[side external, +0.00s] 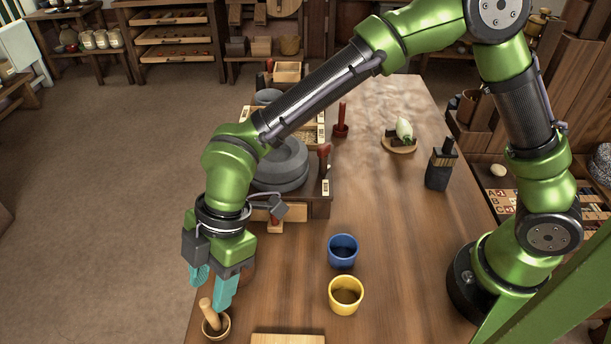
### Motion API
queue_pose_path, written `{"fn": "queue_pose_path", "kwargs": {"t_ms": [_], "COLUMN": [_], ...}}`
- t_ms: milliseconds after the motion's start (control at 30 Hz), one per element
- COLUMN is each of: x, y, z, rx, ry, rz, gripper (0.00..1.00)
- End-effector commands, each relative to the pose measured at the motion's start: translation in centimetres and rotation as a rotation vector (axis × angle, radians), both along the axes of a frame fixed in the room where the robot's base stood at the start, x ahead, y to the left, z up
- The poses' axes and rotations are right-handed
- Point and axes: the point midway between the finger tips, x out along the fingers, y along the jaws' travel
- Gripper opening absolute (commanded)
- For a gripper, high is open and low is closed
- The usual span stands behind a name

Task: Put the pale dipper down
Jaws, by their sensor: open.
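A pale wooden handle (207,312) with a rounded end leans in a small round wooden bowl (224,333) at the bottom left, on the near left of the table (270,300). It looks like the pale dipper, but its lower end is hidden in the bowl, so I cannot tell for sure. My gripper (211,284) points down just above the handle. Its two teal fingers are apart, with nothing visible between them. I cannot tell from this view how close the fingertips are to the handle.
A blue cup (343,251) and a yellow cup (346,296) stand right of my gripper. A pale board (288,339) lies at the bottom edge. A grey quern stone (281,165) stands behind, and a dark bottle (440,166) at the right. The table's middle right is clear.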

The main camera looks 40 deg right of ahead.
Motion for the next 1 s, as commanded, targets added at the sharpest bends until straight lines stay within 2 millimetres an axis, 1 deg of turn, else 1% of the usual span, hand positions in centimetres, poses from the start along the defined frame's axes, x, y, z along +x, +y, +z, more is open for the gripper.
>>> {"fn": "queue_pose_path", "kwargs": {"t_ms": [33,200,367,467,567,600,667,700,733,767,800,867,900,1000], "x": [0.1,0.2,0.2,0.7,1.6,1.9,2.1,2.0,1.9,1.7,1.2,0.3,-0.5,-2.6], "y": [-0.5,-1.5,-2.2,-4.1,-8.2,-10.3,-13.9,-16.2,-18.0,-19.7,-21.9,-25.1,-27.0,-30.7], "z": [1.1,3.6,4.8,5.6,7.1,7.8,9.0,9.9,10.5,11.0,11.8,12.7,13.2,13.9], "rx": [0.001,0.001,-0.004,-0.025,-0.058,-0.067,-0.07,-0.062,-0.051,-0.037,-0.01,0.043,0.085,0.206], "ry": [-0.003,-0.002,-0.002,-0.014,-0.036,-0.044,-0.053,-0.058,-0.058,-0.058,-0.056,-0.045,-0.032,0.011], "rz": [-0.003,-0.003,-0.012,-0.093,-0.283,-0.388,-0.567,-0.69,-0.784,-0.876,-1.0,-1.184,-1.3,-1.551], "gripper": [0.48,0.48,0.48,0.48,0.48,0.48,0.48,0.48,0.48,0.48,0.48,0.48,0.48,0.48]}}
